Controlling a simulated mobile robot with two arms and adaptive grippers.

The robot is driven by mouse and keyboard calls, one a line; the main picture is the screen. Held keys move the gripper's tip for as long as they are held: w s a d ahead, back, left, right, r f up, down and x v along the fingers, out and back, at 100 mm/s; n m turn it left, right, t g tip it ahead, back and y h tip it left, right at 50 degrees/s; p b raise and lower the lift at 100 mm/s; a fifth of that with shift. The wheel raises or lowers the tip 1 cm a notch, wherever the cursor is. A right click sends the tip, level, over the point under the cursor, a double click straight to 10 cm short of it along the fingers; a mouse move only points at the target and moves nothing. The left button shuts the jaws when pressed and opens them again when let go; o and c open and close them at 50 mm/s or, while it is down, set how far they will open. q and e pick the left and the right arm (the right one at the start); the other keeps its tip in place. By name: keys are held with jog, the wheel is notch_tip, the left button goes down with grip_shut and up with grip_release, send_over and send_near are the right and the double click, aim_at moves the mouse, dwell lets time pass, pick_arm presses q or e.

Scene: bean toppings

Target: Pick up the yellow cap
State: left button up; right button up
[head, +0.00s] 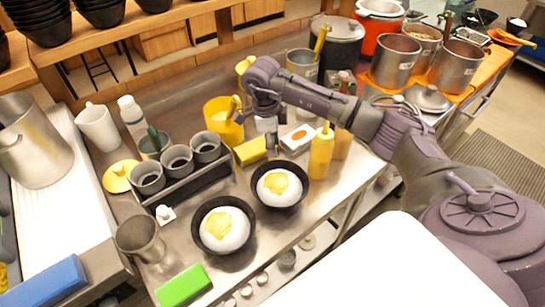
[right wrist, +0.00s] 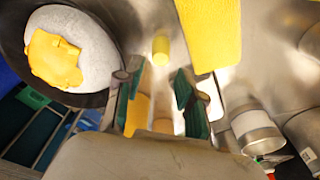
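A small yellow cylinder, which looks like the yellow cap (right wrist: 160,49), lies on the steel counter in the right wrist view, between the bowl and the yellow block. It is just beyond the fingertips of my right gripper (right wrist: 158,80). The green-padded fingers are apart, with no cap held between them. In the head view my right gripper (head: 268,128) points down over the counter beside the yellow block (head: 250,151); the cap is hard to make out there. My left gripper is not in view.
Two black bowls (head: 250,229) with white and yellow food stand in front. A yellow squeeze bottle (head: 321,153) stands right of the gripper. A yellow lid (head: 119,177), a rack of grey cups (head: 190,187) and a yellow pot (head: 221,118) are to the left.

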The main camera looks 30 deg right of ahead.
jog(key=shift+a+f+p, duration=0.1)
jog(key=shift+f+p, duration=0.25)
jog(key=shift+f, duration=0.25)
notch_tip(320, 180, down, 4)
jog(key=shift+r+p, duration=0.2)
jog(key=shift+p, duration=0.45)
jog(key=shift+f, duration=0.4)
jog(key=shift+c, duration=0.2)
jog(key=c, duration=0.4)
